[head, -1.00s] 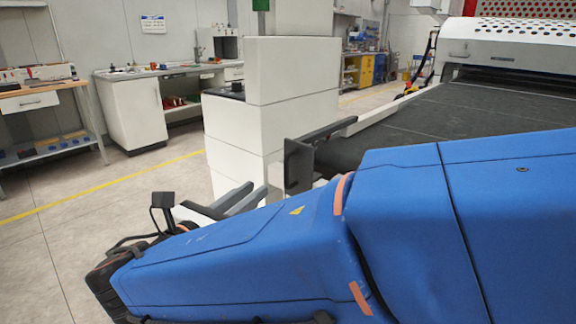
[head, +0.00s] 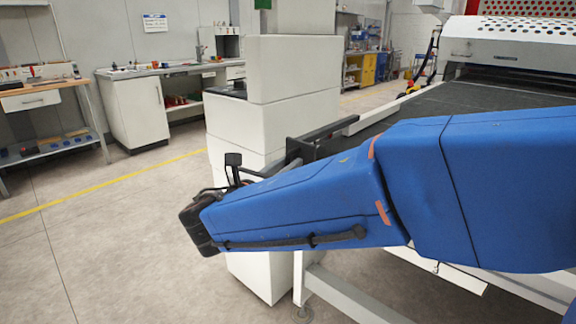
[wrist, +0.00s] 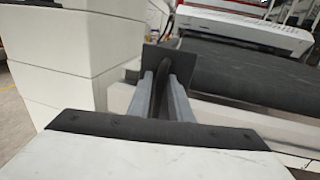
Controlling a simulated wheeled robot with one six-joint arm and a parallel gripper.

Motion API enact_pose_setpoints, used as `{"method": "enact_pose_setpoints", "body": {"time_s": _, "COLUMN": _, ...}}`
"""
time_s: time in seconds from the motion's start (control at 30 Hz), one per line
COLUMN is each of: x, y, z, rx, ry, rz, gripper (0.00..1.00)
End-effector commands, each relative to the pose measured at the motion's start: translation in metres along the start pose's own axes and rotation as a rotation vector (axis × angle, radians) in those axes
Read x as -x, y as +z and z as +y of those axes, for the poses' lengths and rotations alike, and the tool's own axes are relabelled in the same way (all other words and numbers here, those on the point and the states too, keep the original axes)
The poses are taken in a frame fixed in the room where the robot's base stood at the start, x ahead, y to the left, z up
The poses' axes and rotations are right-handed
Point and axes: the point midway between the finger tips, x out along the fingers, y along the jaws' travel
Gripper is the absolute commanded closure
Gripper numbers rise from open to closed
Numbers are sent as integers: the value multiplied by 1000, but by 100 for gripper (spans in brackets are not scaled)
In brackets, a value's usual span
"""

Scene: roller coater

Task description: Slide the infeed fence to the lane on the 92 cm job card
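The infeed fence (head: 318,135) is a dark bar with a dark end plate, beside the belt's near left edge. My gripper, mostly hidden behind my blue arm in the head view, shows in the wrist view (wrist: 161,82). Its two grey fingers stand apart and point at the dark plate (wrist: 181,68). A thin dark upright piece shows between the fingers; I cannot tell whether they touch it. No job card with a readable 92 cm mark shows.
The dark belt (head: 440,99) runs under the white coater housing (head: 490,45). A white cabinet column (head: 290,70) stands close left of the fence. A blue-and-white sign (head: 155,22) hangs on the back wall, unreadable. Open floor (head: 120,240) lies at left.

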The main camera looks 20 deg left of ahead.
Motion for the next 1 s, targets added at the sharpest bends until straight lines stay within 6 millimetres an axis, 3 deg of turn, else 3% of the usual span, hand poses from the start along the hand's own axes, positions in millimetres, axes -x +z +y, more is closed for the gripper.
{"method": "enact_pose_setpoints", "body": {"time_s": 0.27, "x": -1, "y": 0, "z": 0, "rx": 0, "ry": 0, "rz": 0, "gripper": 82}}
{"method": "enact_pose_setpoints", "body": {"time_s": 0.37, "x": -1, "y": 0, "z": 0, "rx": 0, "ry": 0, "rz": 0, "gripper": 100}}
{"method": "enact_pose_setpoints", "body": {"time_s": 0.63, "x": 0, "y": 0, "z": -4, "rx": 0, "ry": 0, "rz": 0, "gripper": 100}}
{"method": "enact_pose_setpoints", "body": {"time_s": 1.0, "x": 12, "y": 1, "z": -68, "rx": 0, "ry": 0, "rz": 0, "gripper": 100}}
